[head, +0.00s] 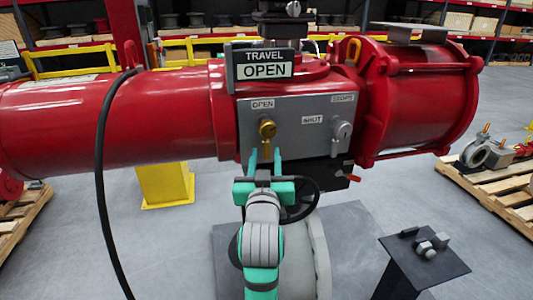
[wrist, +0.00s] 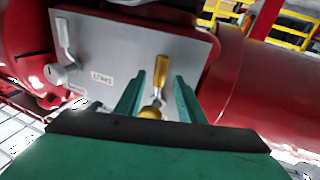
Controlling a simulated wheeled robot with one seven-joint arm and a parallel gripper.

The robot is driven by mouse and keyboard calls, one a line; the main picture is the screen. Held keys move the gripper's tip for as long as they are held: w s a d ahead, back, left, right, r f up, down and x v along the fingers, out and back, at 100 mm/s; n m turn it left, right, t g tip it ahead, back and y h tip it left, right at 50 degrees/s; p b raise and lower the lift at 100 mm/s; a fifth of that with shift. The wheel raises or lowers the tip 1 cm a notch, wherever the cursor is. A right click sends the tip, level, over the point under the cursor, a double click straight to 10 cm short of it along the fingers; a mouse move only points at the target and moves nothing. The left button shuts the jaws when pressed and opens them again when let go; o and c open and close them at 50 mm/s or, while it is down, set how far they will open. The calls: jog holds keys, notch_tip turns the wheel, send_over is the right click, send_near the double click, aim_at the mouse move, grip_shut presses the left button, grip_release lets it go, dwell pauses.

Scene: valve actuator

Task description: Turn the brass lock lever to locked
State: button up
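The brass lock lever (head: 267,129) is on the grey panel (head: 300,108) of the red actuator, just below the "OPEN" label. In the wrist view the brass lever (wrist: 161,72) shows a gold handle and a round gold end, joined by a silvery part. My gripper (head: 265,157) is just below the lever in the head view, fingers pointing up at the panel. In the wrist view my gripper (wrist: 161,82) is open, with one finger on each side of the lever and a visible gap to each. No contact shows. The lever's lower end is partly hidden behind my gripper body.
A silver lever (head: 342,129) sits at the panel's right, with a "SHUT" label (head: 312,120) between the levers. A travel sign (head: 264,70) reads "OPEN". A dark handwheel (head: 301,205) is close behind my wrist. A black cable (head: 102,170) hangs left. A small black stand (head: 425,258) is lower right.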

jog(key=s, duration=0.8)
jog(key=shift+s+f, duration=0.25)
jog(key=shift+s, duration=0.15)
jog(key=s+f+g, duration=0.1)
jog(key=s+f, duration=0.5)
jog(key=f, duration=0.7)
jog(key=s+f+g, duration=0.1)
jog(key=s+f, duration=0.5)
jog(key=f, duration=0.8)
jog(key=s+d+f, duration=0.1)
jog(key=s+f, duration=0.3)
jog(key=s, duration=1)
jog(key=s+f+g, duration=0.1)
jog(key=s+f, duration=0.4)
jog(key=s, duration=0.9)
jog(key=shift+d+f, duration=0.2)
jog(key=shift+d, duration=0.2)
